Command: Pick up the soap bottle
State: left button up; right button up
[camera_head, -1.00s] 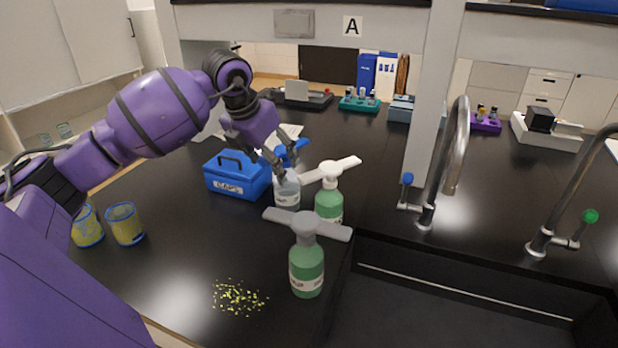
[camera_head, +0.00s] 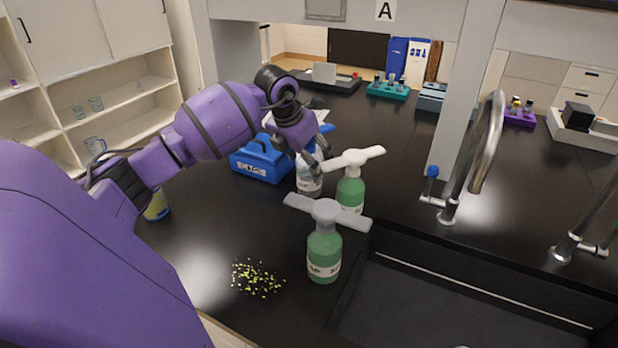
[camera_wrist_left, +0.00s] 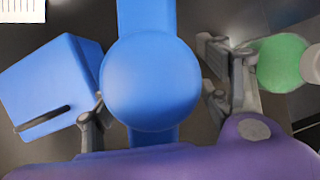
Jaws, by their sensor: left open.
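A clear bottle (camera_head: 309,184) with a white label stands on the black counter. Its wide blue top (camera_wrist_left: 152,82) fills the middle of the left wrist view. My left gripper (camera_head: 316,158) is open above this bottle, its fingers on either side of the blue top. I cannot tell whether they touch it. A green bottle with a white top (camera_head: 350,190) stands close on the right; it also shows beside the right finger in the left wrist view (camera_wrist_left: 281,64). A green bottle with a grey top (camera_head: 324,252) stands nearer me, its label partly readable as "AP". My right gripper is not in view.
A blue caddy (camera_head: 262,160) stands just left of the clear bottle. Yellow-green bits (camera_head: 257,279) lie on the counter in front. A yellow-and-blue cup (camera_head: 157,206) is partly behind my arm. The sink (camera_head: 450,300) and a curved tap (camera_head: 487,145) are at right.

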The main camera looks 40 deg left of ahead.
pick_arm(q)
jog(key=shift+r, duration=0.1)
grip_shut()
dwell(0.3)
